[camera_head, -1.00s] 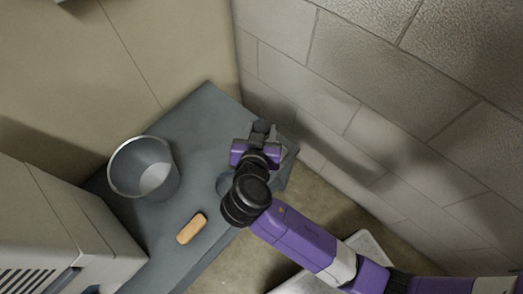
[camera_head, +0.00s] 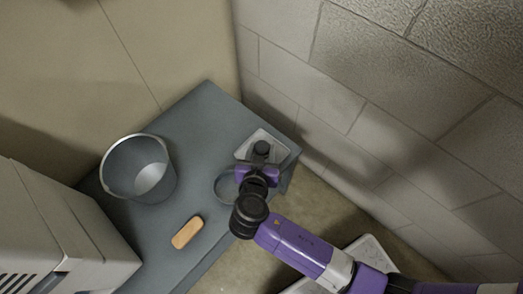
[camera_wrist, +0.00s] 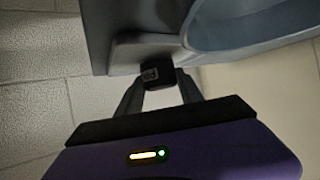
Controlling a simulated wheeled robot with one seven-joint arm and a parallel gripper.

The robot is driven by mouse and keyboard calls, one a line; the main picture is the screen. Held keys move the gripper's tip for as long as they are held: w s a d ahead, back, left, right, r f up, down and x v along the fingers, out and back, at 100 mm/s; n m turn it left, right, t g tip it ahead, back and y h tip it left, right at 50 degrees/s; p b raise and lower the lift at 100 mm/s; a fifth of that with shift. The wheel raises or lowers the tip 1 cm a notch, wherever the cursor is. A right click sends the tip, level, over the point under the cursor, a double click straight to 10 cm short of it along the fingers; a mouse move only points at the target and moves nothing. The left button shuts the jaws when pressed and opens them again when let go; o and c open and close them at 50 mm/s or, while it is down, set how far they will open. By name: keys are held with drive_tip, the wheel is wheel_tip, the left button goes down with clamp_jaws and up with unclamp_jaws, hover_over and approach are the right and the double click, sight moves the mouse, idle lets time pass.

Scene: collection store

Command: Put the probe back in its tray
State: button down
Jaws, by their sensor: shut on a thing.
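The probe (camera_wrist: 157,74) is a small dark block with a pale square mark, held between my fingertips in the wrist view. My gripper (camera_head: 261,158) is shut on it, and in the head view the probe shows as a dark end (camera_head: 261,147). A pale, shallow square tray (camera_head: 283,151) lies near the right corner of the grey table (camera_head: 205,105). In the head view the probe overlaps the tray; I cannot tell its height above it. My gripper hides part of the tray.
A round grey dish (camera_head: 219,188) stands just left of my gripper. A metal bucket (camera_head: 117,185) and an orange-tan block (camera_head: 187,232) are farther left on the table. A block wall (camera_head: 335,130) rises close on the right, and a grey cabinet (camera_head: 60,220) stands at lower left.

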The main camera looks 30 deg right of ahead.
drive_tip(key=shift+f+b, duration=0.25)
drive_tip(key=shift+b, duration=0.05)
drive_tip(key=c, duration=0.7)
unclamp_jaws()
drive_tip(key=shift+r, duration=0.1)
drive_tip(key=shift+c, duration=0.2)
drive_tip(key=shift+r+p, duration=0.2)
drive_tip(key=shift+p, duration=0.1)
drive_tip(key=shift+s+a+r, duration=0.15)
drive_tip(key=shift+s, duration=0.05)
drive_tip(key=p+v, duration=0.2)
drive_tip(key=v, duration=0.9)
drive_tip(key=shift+s, duration=0.2)
